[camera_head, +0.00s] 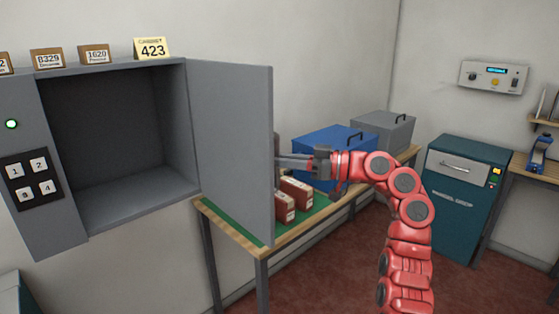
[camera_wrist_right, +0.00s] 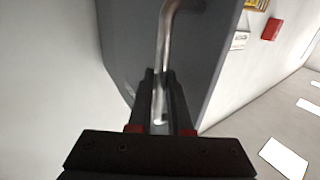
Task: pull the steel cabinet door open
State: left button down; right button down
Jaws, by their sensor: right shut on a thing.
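The steel cabinet (camera_head: 62,220) is on the left in the head view, with a dark empty inside. Its grey door (camera_head: 232,150) is swung wide open, hinged at the cabinet's right side. My right gripper (camera_head: 280,160) is at the door's far face, partly hidden by the door edge. In the right wrist view its fingers (camera_wrist_right: 160,105) are shut on a steel bar handle (camera_wrist_right: 168,45), with the grey door (camera_wrist_right: 225,30) behind. My left gripper is not in view.
A wooden table (camera_head: 262,247) with a green mat stands below the door, holding red-brown boxes (camera_head: 295,192), a blue case (camera_head: 330,142) and a grey case (camera_head: 385,132). A teal bin cabinet (camera_head: 455,205) stands to the right. Number cards (camera_head: 152,48) stand on the cabinet top.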

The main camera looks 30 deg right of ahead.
jog(key=c, duration=0.8)
grip_release()
jog(key=shift+w+a, duration=0.15)
jog(key=shift+c, duration=0.2)
jog(key=b+v, duration=0.1)
jog(key=v, duration=1.6)
jog(key=shift+s, duration=0.25)
jog(key=shift+r, duration=0.1)
